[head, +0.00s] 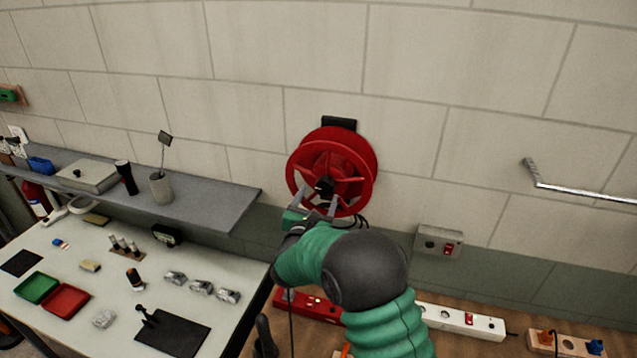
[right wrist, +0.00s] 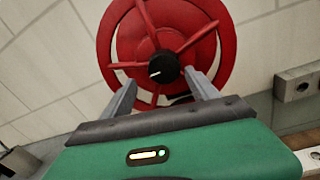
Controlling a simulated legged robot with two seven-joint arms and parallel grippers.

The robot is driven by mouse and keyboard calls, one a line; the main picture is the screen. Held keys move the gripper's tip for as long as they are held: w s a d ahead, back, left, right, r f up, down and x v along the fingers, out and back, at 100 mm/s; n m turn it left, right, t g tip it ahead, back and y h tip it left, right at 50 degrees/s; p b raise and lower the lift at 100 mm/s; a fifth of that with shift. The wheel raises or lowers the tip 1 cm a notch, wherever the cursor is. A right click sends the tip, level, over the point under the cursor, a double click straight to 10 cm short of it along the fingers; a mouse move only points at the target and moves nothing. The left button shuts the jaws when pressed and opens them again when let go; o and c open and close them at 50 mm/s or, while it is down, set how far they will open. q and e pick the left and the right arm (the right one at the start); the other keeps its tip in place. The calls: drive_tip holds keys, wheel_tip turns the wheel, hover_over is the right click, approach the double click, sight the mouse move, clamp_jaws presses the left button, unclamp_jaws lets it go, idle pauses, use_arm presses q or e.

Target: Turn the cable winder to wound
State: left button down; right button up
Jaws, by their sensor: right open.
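The cable winder (head: 332,165) is a red spoked reel on a dark bracket on the wall, with a black knob (head: 325,186) at its hub. In the right wrist view the reel (right wrist: 208,55) fills the upper middle, and the black knob (right wrist: 164,67) with a white mark sits just beyond the fingers. My right gripper (head: 319,200) is open, in front of the lower part of the reel. In the right wrist view its two fingers (right wrist: 160,90) stand apart, below and to either side of the knob, with nothing between them. My left gripper is not in view.
A grey shelf (head: 215,200) and a white workbench (head: 225,268) with small parts and trays (head: 66,301) lie to the left. A grey socket box (head: 438,241) is on the wall right of the reel. Power strips (head: 462,321) lie below. A metal bar (head: 580,191) is at right.

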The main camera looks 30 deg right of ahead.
sight(325, 187)
drive_tip(key=shift+w+d+r, duration=0.25)
drive_tip(key=shift+w+d, duration=0.1)
drive_tip(key=shift+d, duration=0.2)
drive_tip(key=shift+s+d, duration=0.25)
drive_tip(key=shift+d, duration=0.5)
drive_tip(key=shift+w+a+f, duration=0.15)
drive_tip(key=shift+w, duration=0.2)
drive_tip(key=c, duration=1.4)
